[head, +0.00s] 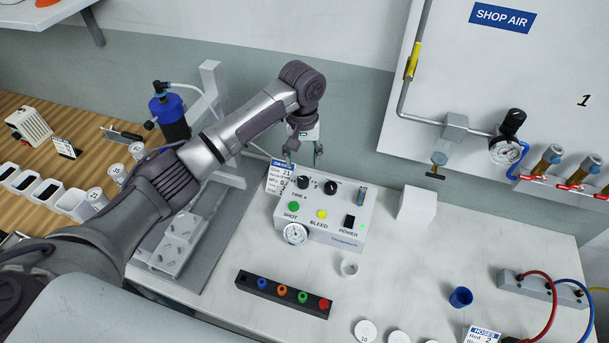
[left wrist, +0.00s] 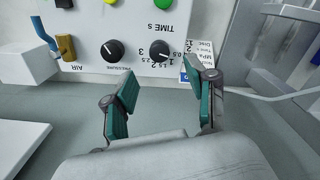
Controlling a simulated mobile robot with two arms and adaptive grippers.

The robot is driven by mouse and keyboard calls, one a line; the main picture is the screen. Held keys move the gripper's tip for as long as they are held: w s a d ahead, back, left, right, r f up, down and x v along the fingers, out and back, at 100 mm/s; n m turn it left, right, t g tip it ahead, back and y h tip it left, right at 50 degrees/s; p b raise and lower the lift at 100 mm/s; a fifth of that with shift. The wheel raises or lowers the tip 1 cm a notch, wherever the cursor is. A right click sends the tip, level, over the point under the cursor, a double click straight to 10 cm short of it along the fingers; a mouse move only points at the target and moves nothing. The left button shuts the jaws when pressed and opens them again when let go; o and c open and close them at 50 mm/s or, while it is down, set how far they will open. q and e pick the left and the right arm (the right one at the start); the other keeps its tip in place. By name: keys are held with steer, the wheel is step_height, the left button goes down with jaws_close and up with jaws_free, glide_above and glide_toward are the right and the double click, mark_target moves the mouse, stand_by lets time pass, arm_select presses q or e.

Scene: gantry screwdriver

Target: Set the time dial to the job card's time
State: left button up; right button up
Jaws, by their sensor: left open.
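The controller box (head: 345,215) stands on the bench. Its black time dial (head: 303,183) is at the upper left of the panel, beside the pressure dial (head: 331,187). In the left wrist view the time dial (left wrist: 160,50) appears upside down, its white mark seeming to point near the 1. The job card (head: 280,178) leans at the box's left edge; it also shows in the left wrist view (left wrist: 196,62), partly hidden by a finger. My left gripper (left wrist: 165,88) is open and empty, its green-padded fingers apart from the dial. It hangs behind the box in the head view (head: 304,152).
A white block (head: 416,209) stands right of the box. A black rack with coloured nozzles (head: 283,293) and a white cup (head: 348,268) lie in front. A metal fixture (head: 178,242) is at left. The shop air panel (head: 500,100) is behind.

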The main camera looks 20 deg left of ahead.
mark_target(303, 179)
arm_select(q)
step_height(303, 179, down, 8)
steer(key=shift+r, duration=0.1)
steer(key=shift+c, duration=0.4)
jaws_close()
